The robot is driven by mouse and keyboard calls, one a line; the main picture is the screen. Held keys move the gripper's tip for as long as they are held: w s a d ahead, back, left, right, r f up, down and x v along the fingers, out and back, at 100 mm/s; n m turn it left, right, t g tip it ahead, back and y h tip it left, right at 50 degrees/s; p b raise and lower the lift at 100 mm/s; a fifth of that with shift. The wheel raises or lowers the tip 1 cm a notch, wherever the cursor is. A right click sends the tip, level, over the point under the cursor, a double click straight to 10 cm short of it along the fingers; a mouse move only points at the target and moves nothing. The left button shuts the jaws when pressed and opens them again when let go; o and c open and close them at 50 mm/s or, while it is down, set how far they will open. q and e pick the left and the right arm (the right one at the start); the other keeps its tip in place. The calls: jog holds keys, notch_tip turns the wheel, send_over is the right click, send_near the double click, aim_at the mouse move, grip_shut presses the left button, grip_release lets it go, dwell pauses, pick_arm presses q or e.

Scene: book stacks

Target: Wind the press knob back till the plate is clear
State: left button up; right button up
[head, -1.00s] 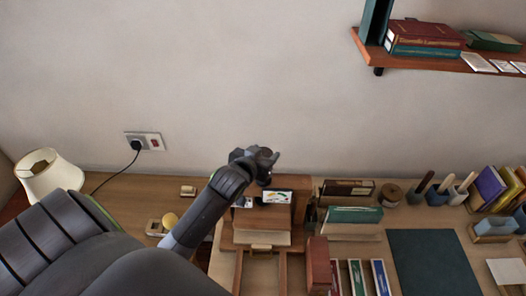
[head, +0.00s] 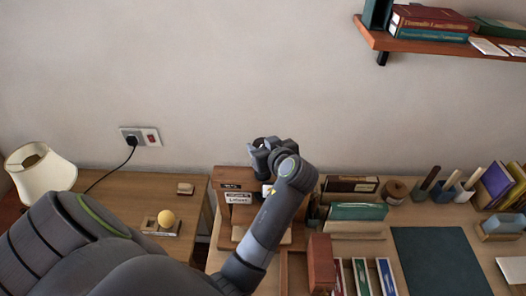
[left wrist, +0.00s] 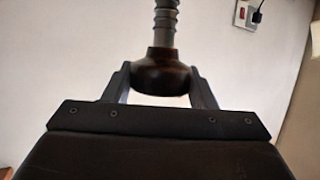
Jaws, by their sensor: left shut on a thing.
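The wooden press (head: 229,212) stands on the desk, below and left of the middle of the head view, with a small pale label (head: 238,198) on its front. My left gripper (head: 262,162) is above the press, with the forearm crossing in front of its right side. In the left wrist view, my gripper (left wrist: 161,82) is shut on the dark rounded press knob (left wrist: 163,70), one finger on each side. A grey ridged screw (left wrist: 165,20) runs from the knob. The press plate is hidden or too small to make out. My right gripper is not in view.
Green-covered books in a rack (head: 357,212) stand right of the press. A dark green mat (head: 440,260) lies further right. A wall shelf (head: 400,42) hangs at the upper right.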

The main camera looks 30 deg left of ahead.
pick_arm(q)
jog(key=shift+s+d+f+n+g+y+b, duration=0.1)
jog(key=shift+f+n+g+y+b, duration=0.2)
jog(key=shift+n+g+b, duration=0.25)
jog(key=shift+f+n+g+y+b, duration=0.2)
jog(key=shift+f+n+g+b, duration=0.1)
jog(key=shift+n+g, duration=0.35)
jog(key=shift+r+g, duration=0.1)
jog(key=shift+g, duration=0.2)
jog(key=o, duration=0.9)
jog(key=shift+o, duration=0.2)
jog(key=shift+a+r, duration=0.1)
jog(key=shift+a, duration=0.1)
jog(key=shift+d+r, duration=0.1)
jog(key=shift+r, duration=0.05)
